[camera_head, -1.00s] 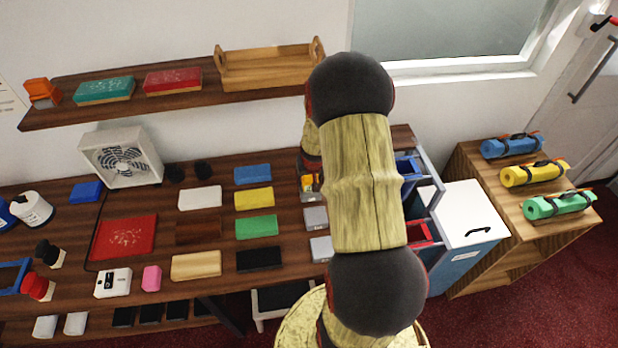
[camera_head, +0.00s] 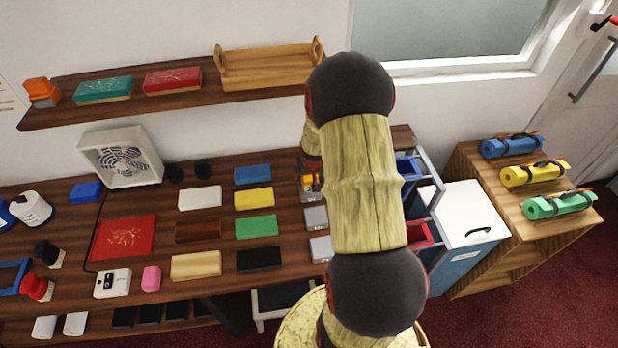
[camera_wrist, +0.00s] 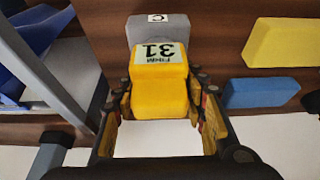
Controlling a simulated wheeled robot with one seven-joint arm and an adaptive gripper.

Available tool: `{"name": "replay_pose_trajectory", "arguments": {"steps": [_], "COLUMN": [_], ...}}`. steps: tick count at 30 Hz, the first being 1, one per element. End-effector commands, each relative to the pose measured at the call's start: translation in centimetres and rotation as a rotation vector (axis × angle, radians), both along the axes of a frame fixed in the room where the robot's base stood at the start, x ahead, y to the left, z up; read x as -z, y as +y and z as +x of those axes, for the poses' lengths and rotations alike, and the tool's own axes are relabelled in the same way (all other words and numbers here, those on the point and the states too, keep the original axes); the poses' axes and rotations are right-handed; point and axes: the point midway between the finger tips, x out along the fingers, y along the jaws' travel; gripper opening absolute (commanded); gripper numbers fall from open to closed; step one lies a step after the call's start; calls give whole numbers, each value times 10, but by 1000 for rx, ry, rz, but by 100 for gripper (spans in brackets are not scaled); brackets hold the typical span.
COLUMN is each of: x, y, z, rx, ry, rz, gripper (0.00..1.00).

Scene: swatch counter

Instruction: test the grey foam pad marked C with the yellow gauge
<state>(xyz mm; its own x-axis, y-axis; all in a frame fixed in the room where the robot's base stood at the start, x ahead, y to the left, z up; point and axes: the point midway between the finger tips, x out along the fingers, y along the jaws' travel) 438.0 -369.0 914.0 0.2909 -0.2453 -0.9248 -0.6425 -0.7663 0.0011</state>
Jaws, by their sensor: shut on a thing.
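The yellow gauge (camera_wrist: 160,90) is between the two fingers of my gripper (camera_wrist: 160,103), which is shut on it, in the wrist view. Its white display shows 31 and a small word that looks like FIRM. The grey foam pad marked C (camera_wrist: 137,33) lies directly beyond the gauge, with its white C label showing. The gauge overlaps the pad and appears to be against it; the contact itself is hidden. In the head view my arm hides my gripper. A small yellow-orange patch (camera_head: 308,182) shows beside the arm, probably the gauge.
Two other grey pads (camera_head: 316,217) (camera_head: 321,248) lie nearer in the head view. A yellow pad (camera_wrist: 285,43) and a blue pad (camera_wrist: 260,92) lie right of the gauge in the wrist view. A metal-framed rack (camera_wrist: 40,65) stands close on the left.

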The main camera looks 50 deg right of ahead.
Motion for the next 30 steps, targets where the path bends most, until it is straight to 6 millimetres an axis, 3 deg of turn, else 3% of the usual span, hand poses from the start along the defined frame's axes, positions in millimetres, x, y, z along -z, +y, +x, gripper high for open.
{"name": "replay_pose_trajectory", "arguments": {"steps": [5, 30], "x": [-2, -65], "y": [1, 0], "z": [-1, 0], "rx": [0, 0], "ry": [3, 0], "rz": [3, 0], "gripper": [22, 22]}}
